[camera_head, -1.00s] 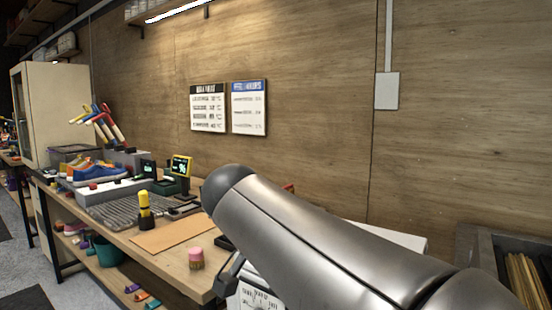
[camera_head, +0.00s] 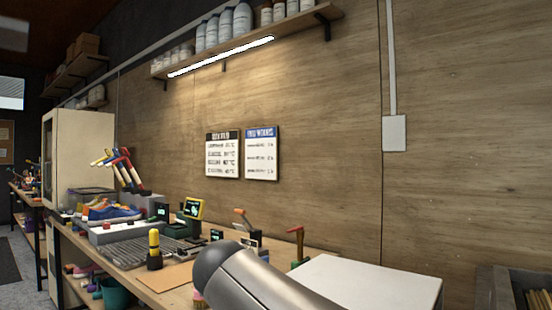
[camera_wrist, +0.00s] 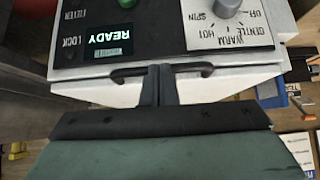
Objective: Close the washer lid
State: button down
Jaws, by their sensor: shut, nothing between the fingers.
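The washer shows in the head view as a flat white top (camera_head: 375,282) behind my arm; its front is out of view there. In the wrist view its control panel (camera_wrist: 88,40) has a lit READY display, a green button and a grey knob (camera_wrist: 228,7). A black bar handle (camera_wrist: 190,68) is on the white edge below the panel. My gripper (camera_wrist: 158,82) is shut and empty, with its fingers at the middle of the handle; I cannot tell whether they touch it. In the head view the gripper is hidden. The white top looks flat, with no raised lid visible.
The workbench (camera_head: 170,278) on the left holds sneakers (camera_head: 110,211), a yellow-topped bottle (camera_head: 154,248) and small tools. A dark crate (camera_head: 500,290) stands at the right. A wooden wall with two posters (camera_head: 222,155) is behind.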

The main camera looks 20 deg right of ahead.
jog(key=shift+f, duration=0.45)
jog(key=p+v, duration=0.6)
jog(key=v, duration=0.8)
jog(key=s+d+f+n+g+y+p, duration=0.4)
jog(key=s+f+n+y+p, duration=0.3)
jog(key=p, duration=1.3)
jog(key=s+d+f+n, duration=0.1)
jog(key=s+f+n, duration=0.1)
jog(key=s+n, duration=0.2)
jog(key=shift+d+g, duration=0.3)
jog(key=shift+f, duration=0.1)
